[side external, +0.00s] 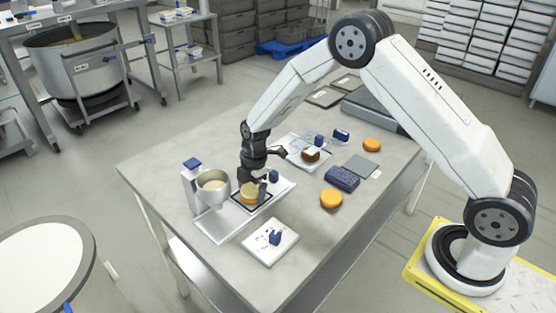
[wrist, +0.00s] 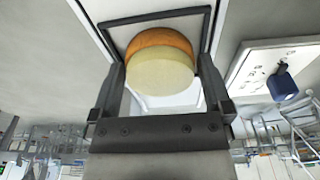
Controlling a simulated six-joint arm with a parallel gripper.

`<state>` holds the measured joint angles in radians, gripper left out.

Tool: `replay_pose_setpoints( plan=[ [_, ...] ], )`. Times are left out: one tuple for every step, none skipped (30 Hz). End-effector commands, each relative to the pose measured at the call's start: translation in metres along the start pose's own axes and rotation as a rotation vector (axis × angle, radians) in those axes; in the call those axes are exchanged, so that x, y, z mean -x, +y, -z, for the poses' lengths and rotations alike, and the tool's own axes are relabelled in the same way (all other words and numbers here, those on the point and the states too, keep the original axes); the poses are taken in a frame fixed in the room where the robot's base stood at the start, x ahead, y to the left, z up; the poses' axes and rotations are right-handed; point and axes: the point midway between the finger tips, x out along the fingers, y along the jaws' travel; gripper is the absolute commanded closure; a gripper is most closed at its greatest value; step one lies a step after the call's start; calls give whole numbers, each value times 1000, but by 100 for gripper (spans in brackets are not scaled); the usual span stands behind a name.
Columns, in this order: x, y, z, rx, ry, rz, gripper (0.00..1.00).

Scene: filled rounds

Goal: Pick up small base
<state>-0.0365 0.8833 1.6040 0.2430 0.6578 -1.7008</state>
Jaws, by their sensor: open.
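A round (side external: 249,193) with an orange-brown layer and a pale cream layer sits within a dark square outline on the white plate of the dispensing stand. It also shows in the wrist view (wrist: 160,75). My gripper (side external: 257,190) is low over the stand, its fingers open on either side of the round. In the wrist view my gripper (wrist: 161,72) shows a finger at each side of it. Plain orange rounds lie on the table, one near the front (side external: 331,199) and one farther back (side external: 372,145). A browner round (side external: 310,155) is on a white tray. I cannot tell which is the small base.
The stand's metal cup (side external: 213,187) is close left of my gripper. A folded blue cloth (side external: 342,178) and a grey mat (side external: 362,166) lie to the right. The table's left back is clear.

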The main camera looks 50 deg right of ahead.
Motion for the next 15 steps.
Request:
replay_pose_setpoints(
  plan=[
    [0,0,0,0,0,0,0],
    [0,0,0,0,0,0,0],
    [0,0,0,0,0,0,0],
    [0,0,0,0,0,0,10],
    [0,0,0,0,0,0,19],
    [0,0,0,0,0,0,32],
    [0,0,0,0,0,0,36],
    [0,0,0,0,0,0,36],
    [0,0,0,0,0,0,36],
    [0,0,0,0,0,0,36],
    [0,0,0,0,0,0,36],
    [0,0,0,0,0,0,36],
    [0,0,0,0,0,0,36],
    [0,0,0,0,0,0,36],
    [0,0,0,0,0,0,36]
  ],
)
